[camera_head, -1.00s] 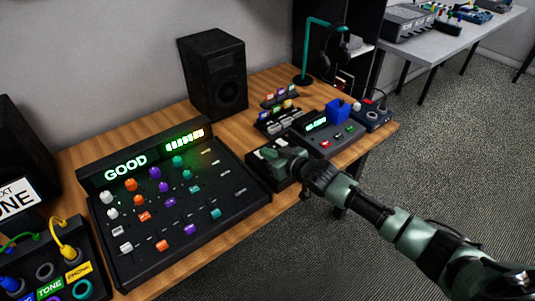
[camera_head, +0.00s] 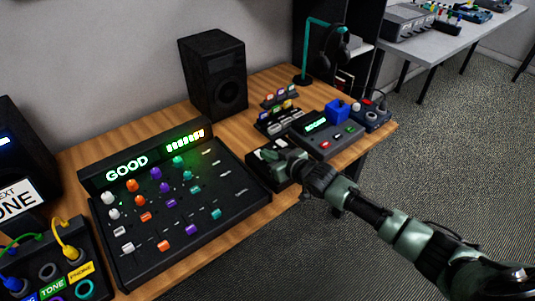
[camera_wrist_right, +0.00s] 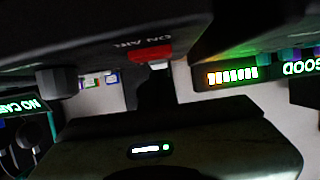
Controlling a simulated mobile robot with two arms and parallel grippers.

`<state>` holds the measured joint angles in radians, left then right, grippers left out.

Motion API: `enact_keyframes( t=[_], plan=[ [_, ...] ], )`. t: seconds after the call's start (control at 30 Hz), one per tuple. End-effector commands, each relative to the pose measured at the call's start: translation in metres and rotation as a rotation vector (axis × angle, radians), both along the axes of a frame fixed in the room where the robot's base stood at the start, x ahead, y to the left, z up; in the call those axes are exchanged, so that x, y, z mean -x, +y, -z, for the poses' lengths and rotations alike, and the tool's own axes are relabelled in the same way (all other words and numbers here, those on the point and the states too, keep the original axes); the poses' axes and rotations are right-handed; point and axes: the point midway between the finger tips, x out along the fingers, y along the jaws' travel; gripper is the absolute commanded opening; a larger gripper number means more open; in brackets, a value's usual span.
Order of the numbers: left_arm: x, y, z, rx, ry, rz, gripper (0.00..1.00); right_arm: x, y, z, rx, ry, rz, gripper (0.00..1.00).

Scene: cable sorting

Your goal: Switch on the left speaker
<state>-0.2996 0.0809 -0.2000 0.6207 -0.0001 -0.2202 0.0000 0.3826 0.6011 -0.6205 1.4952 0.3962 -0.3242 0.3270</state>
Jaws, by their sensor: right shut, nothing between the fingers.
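The left speaker (camera_head: 25,155) is a black box at the left edge of the head view, cut off by the frame. A small blue-white light shows on its front. My right gripper (camera_head: 272,155) is shut and empty, at a low black box (camera_head: 262,172) with light-coloured parts on top, right of the mixer. The gripper hides part of this box, and I cannot tell whether it touches it. In the right wrist view, a red part (camera_wrist_right: 152,53) shows beside upside-down "ON AIR" lettering. My left gripper is out of view.
The mixer (camera_head: 255,192) shows a lit "GOOD" display. A second black speaker (camera_head: 215,75) stands behind it. A cable panel (camera_head: 70,248) is at the lower left. A grey device (camera_head: 325,143) and headphones on a stand (camera_head: 310,50) are at the right.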

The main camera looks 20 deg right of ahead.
Motion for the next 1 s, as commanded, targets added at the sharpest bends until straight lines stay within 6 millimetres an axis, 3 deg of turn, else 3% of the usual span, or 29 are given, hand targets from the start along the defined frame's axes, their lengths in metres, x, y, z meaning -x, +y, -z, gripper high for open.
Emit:
enact_keyframes(
  t=[0.57, 0.87, 0.9, 1.0],
  plan=[
    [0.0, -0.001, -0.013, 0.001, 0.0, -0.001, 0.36, -0.001, 0.0, -0.013, -0.001, -0.003, 0.0, 0.0],
    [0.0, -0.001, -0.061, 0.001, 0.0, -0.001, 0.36, -0.003, 0.001, -0.061, -0.001, -0.002, 0.003, 0.0],
    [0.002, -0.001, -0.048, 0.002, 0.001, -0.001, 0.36, 0.011, -0.004, -0.047, 0.0, 0.003, 0.003, 0.0],
    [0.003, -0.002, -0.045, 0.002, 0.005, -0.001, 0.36, 0.035, -0.012, -0.048, 0.002, 0.003, 0.002, 0.0]
  ],
)
